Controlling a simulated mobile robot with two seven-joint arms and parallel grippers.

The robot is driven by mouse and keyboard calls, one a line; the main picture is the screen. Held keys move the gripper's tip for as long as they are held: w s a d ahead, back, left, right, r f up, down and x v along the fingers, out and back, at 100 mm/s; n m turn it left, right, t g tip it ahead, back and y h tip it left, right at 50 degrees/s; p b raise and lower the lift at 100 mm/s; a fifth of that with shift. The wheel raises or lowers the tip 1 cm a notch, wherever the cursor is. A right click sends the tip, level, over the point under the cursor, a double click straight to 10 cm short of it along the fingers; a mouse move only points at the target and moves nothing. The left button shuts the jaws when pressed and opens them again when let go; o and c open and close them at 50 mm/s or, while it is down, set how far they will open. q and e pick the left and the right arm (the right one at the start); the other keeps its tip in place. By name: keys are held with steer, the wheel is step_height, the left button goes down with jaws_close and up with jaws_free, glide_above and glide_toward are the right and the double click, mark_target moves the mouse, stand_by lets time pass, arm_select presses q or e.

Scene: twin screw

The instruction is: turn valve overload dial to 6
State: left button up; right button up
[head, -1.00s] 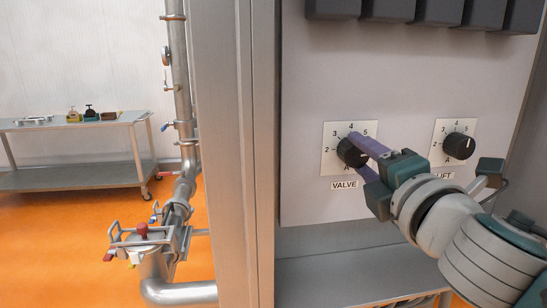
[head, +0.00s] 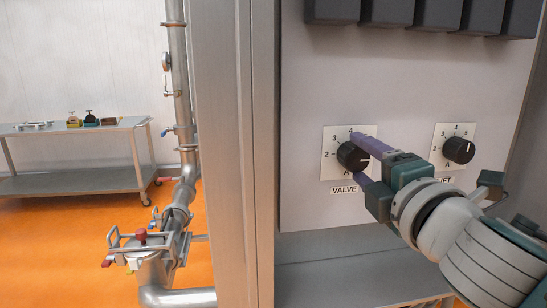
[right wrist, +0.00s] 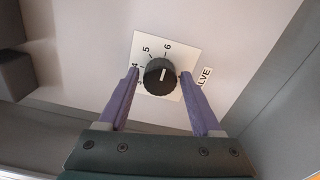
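The valve dial (head: 352,156) is a round black knob on a white scale plate above the VALVE label (head: 344,190). In the right wrist view the dial (right wrist: 160,77) has its white mark pointing up, at about the printed 6. In the head view the mark points right; the 6 is hidden behind my upper finger. My right gripper (head: 357,158) is at the dial, one purple finger above and one below. In the right wrist view its fingertips (right wrist: 160,74) stand on either side of the knob with visible gaps, so it is open. My left gripper is out of view.
The lift dial (head: 459,150) is to the right, close to my right gripper and arm. Dark boxes (head: 385,10) line the panel top. A metal post (head: 232,150) and piping (head: 185,130) stand left. A cart (head: 80,180) is farther back.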

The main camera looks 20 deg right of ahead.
steer(key=shift+o, duration=1)
steer(key=b+v, duration=0.2)
steer(key=v, duration=0.8)
steer(key=shift+d, duration=0.1)
